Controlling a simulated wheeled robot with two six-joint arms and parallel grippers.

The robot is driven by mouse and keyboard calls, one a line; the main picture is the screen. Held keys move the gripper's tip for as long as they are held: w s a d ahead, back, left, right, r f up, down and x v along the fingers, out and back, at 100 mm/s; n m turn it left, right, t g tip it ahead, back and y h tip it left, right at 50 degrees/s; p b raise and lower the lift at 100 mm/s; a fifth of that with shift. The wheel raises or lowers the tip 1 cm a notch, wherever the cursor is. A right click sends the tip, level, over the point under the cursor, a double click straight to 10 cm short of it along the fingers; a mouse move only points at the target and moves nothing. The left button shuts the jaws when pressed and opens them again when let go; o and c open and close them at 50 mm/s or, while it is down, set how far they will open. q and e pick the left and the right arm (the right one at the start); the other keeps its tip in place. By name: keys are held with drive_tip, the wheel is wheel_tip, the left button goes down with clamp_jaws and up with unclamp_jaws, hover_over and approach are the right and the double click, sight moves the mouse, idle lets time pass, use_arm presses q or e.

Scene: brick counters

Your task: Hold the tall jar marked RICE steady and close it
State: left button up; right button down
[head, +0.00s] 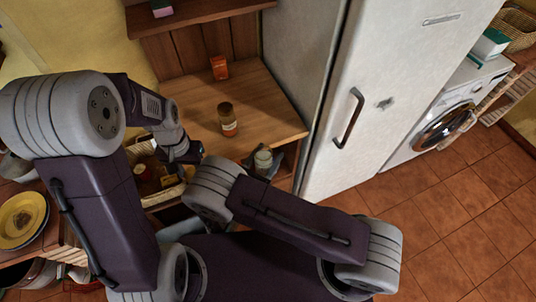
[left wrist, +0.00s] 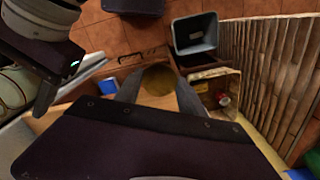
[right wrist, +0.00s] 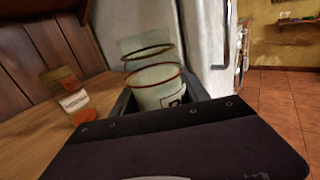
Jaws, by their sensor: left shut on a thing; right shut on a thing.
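A tall clear jar with pale contents (right wrist: 160,88) stands between the fingers of my right gripper (right wrist: 165,100) in the right wrist view. Its label faces right, partly hidden and unreadable. A dark ring shows above it. The jar also shows in the head view (head: 263,158), upright beside the counter's front edge, with my right gripper (head: 270,167) around it. My left gripper (left wrist: 158,88) is shut on a round amber-brown disc, which looks like a lid (left wrist: 158,80). In the head view my left gripper (head: 190,154) is left of the jar, apart from it; the disc is hidden there.
A brown-topped jar (head: 228,120) and an orange packet (head: 219,68) stand on the wooden counter (head: 270,110). A basket (head: 150,195) lies below my left gripper. The white fridge (head: 360,70) bounds the right. A yellow plate (head: 22,218) is at far left.

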use_arm(q)
drive_tip(key=w+d+r+m, duration=0.3)
drive_tip(key=d+r+m, duration=0.1)
drive_tip(key=d+r, duration=0.25)
wheel_tip(320, 180, up, 8)
drive_tip(key=m, duration=0.5)
hover_over(263, 150)
drive_tip(key=shift+w+a+r, duration=0.1)
drive_tip(key=shift+w+a, duration=0.05)
drive_tip(key=shift+w, duration=0.15)
drive_tip(key=shift+s+d+m, duration=0.2)
drive_tip(key=shift+s+m, duration=0.05)
drive_tip(key=shift+m, duration=0.05)
drive_tip(key=shift+w, duration=0.1)
drive_tip(key=shift+f, duration=2.05)
drive_tip(key=shift+f, duration=0.85)
